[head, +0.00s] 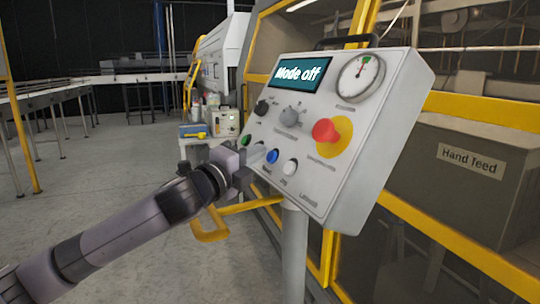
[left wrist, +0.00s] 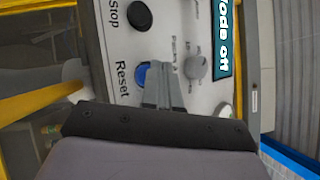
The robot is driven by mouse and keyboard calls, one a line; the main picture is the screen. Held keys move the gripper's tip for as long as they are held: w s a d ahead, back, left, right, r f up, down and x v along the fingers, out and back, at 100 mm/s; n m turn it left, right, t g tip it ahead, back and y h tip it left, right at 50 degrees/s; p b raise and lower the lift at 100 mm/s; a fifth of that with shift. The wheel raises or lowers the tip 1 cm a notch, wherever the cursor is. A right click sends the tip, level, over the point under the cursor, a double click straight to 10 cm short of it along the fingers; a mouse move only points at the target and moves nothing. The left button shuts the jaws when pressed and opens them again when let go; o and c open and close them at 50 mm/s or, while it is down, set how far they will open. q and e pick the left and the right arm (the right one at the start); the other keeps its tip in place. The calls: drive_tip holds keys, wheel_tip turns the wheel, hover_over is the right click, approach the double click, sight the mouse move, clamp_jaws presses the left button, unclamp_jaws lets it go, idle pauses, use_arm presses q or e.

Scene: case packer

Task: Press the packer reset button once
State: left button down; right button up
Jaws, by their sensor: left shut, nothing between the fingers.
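The grey control panel (head: 330,197) stands tilted on a post, its screen reading "Mode off". The round blue button (head: 272,156) is in its lower row; the left wrist view shows it (left wrist: 139,73) beside the word "Reset". My left gripper (head: 257,158) is shut and empty, its fingertips close in front of the panel at the blue button. In the left wrist view the fingers (left wrist: 166,86) overlap the button's right edge. Whether they touch it cannot be told. My right gripper is not in view.
Close by are a green button (head: 246,140), a pale button (head: 290,166), a grey knob (head: 291,114) and a red emergency stop (head: 325,131) on yellow. A dark "Stop" button (left wrist: 139,15) shows in the left wrist view. Yellow machine frames stand behind; open floor lies left.

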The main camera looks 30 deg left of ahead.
use_arm(q)
drive_tip(key=shift+s+a+r, duration=0.1)
drive_tip(key=shift+s+r, duration=0.05)
drive_tip(key=shift+s, duration=0.05)
drive_tip(key=shift+s+a+r, duration=0.6)
drive_tip(key=shift+s+r, duration=0.05)
drive_tip(key=shift+s, duration=0.25)
drive_tip(key=shift+s+a+r, duration=0.6)
drive_tip(key=shift+s, duration=0.3)
